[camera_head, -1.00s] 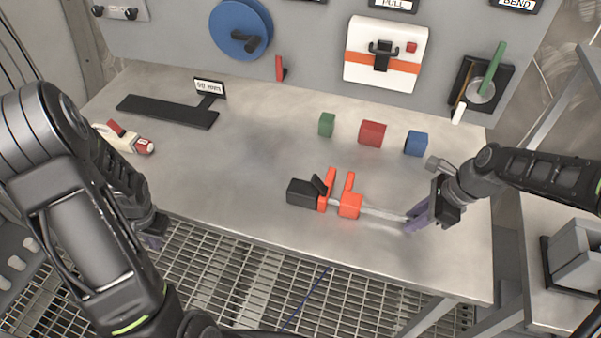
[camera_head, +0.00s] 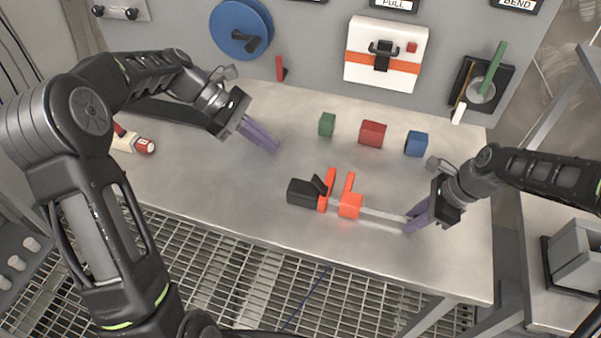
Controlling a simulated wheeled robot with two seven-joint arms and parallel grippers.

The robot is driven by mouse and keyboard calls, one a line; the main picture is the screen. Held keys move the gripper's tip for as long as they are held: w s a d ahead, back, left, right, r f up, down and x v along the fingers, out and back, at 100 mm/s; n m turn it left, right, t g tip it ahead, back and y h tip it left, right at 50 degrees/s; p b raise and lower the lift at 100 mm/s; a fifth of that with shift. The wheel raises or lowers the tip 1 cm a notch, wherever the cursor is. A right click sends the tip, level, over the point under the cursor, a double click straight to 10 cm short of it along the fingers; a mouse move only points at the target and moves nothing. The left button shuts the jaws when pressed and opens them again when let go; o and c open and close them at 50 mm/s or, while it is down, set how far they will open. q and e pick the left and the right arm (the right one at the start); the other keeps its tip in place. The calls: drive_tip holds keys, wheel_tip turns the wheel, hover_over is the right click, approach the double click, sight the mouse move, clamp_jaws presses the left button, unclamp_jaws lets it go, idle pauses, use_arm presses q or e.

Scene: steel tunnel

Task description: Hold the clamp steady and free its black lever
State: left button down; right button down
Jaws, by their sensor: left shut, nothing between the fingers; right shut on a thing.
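The clamp (camera_head: 350,206) lies on the steel table, with orange jaws and handle parts, a black block at its left end and a thin metal bar reaching right. Its small black lever (camera_head: 319,185) stands tilted at the black block, beside an orange upright part. My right gripper (camera_head: 413,220) is shut on the right end of the clamp's bar. My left gripper (camera_head: 268,143) is shut and empty above the table, up and left of the clamp, apart from it. Its purple fingers point down and right.
Green (camera_head: 327,125), red (camera_head: 373,133) and blue (camera_head: 416,144) blocks stand in a row behind the clamp. A white and red tool (camera_head: 126,142) lies at the table's left. The back panel carries a blue wheel (camera_head: 241,28) and a white box (camera_head: 386,53). The table left of the clamp is clear.

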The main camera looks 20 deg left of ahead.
sight(320, 185)
use_arm(q)
drive_tip(key=shift+s+d+f+g, duration=0.25)
drive_tip(key=shift+s+f+g, duration=0.05)
drive_tip(key=shift+f, duration=0.1)
drive_tip(key=x, duration=1)
